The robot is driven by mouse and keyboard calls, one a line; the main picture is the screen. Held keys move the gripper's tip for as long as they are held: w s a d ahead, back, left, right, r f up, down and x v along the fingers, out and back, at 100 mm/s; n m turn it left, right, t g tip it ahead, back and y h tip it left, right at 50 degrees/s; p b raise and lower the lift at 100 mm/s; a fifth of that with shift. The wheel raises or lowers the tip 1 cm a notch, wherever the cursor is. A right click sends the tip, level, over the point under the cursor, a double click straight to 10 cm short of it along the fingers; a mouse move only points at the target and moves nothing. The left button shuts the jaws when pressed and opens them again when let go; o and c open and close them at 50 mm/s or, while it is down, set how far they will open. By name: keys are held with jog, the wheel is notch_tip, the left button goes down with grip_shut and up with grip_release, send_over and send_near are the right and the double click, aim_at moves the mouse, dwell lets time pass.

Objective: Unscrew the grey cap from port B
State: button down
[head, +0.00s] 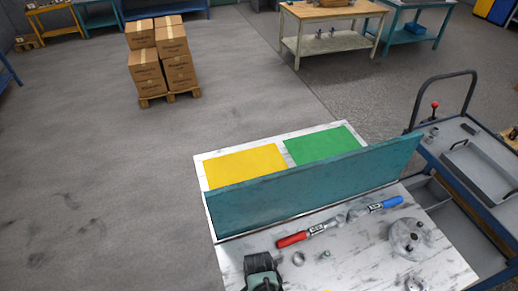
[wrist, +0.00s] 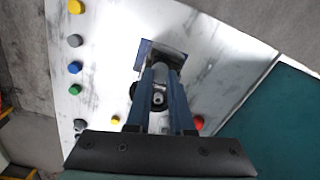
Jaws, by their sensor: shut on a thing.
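My gripper (wrist: 160,74) shows in the wrist view, its two blue fingers reaching away from the dark palm. No port letter is readable. In the head view a dark and teal part of my arm (head: 262,273) shows at the bottom edge and hides what is below it.
Several coloured caps, among them a blue one (wrist: 74,67), line the worktop's left side in the wrist view. In the head view a red-handled tool (head: 292,239), a blue-handled tool (head: 391,202) and a round metal part (head: 410,238) lie before an upright teal panel (head: 310,185).

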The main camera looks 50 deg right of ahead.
jog(key=shift+n, duration=0.5)
jog(key=n, duration=0.4)
jog(key=shift+n, duration=0.3)
jog(key=c, duration=0.9)
grip_release()
jog(key=shift+r, duration=0.1)
jog(key=m, duration=1)
jog(key=shift+p, duration=0.4)
